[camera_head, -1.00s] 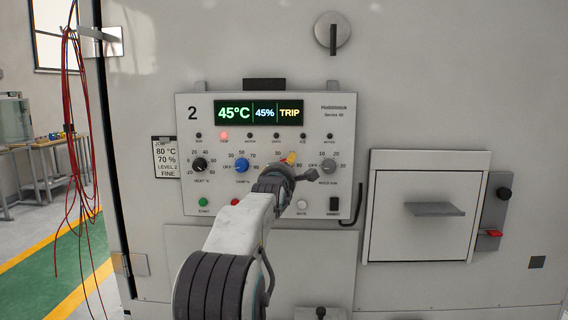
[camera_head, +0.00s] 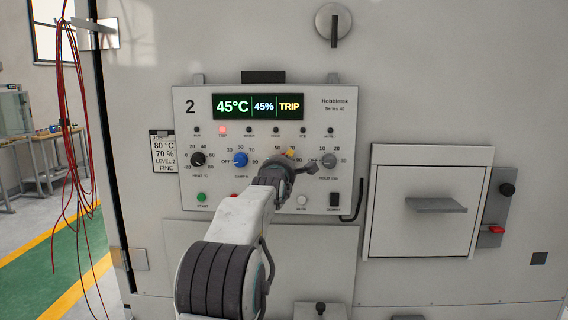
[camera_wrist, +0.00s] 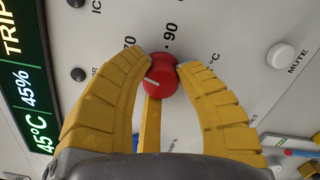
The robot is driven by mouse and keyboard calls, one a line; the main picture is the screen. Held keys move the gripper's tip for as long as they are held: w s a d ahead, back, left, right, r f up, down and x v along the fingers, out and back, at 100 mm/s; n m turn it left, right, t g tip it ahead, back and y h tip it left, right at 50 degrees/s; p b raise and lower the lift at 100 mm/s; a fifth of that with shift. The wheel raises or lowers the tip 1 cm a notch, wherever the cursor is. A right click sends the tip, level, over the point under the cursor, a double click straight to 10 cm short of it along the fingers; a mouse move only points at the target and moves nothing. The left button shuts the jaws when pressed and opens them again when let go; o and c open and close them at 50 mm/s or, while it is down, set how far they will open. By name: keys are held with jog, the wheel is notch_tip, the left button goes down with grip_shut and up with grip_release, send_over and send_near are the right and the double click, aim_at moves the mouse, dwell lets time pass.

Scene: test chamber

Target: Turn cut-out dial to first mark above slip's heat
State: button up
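The red cut-out dial (camera_wrist: 160,76), with a white pointer line, shows in the wrist view between the yellow fingertips of my gripper (camera_wrist: 164,66). The tips flank it on both sides with no clear gap, and the gripper looks shut on it. Printed 70 and 90 marks (camera_wrist: 170,29) lie around the dial. In the head view my gripper (camera_head: 290,154) is at the panel (camera_head: 258,182), and my arm hides the dial. The slip (camera_head: 164,154) left of the panel reads 80 °C, 70 %, level 2, fine. The display (camera_head: 258,106) reads 45°C, 45%, TRIP.
A black dial (camera_head: 198,160), a blue dial (camera_head: 240,160) and a grey dial (camera_head: 329,160) share the row. A white mute button (camera_wrist: 287,55) is right of the fingers in the wrist view. A red lamp (camera_head: 222,130) is lit. A hatch with a handle (camera_head: 436,205) is at the right.

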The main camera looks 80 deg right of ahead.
grip_shut()
jog(key=shift+s+b, duration=0.1)
jog(key=shift+b, duration=0.25)
jog(key=shift+m+b, duration=0.85)
jog(key=shift+m, duration=0.15)
jog(key=shift+a+r+m, duration=0.1)
jog(key=shift+m, duration=1)
jog(key=shift+m+y, duration=0.3)
jog(key=shift+m, duration=1.1)
jog(key=o, duration=0.9)
grip_release()
jog(key=shift+c, duration=0.2)
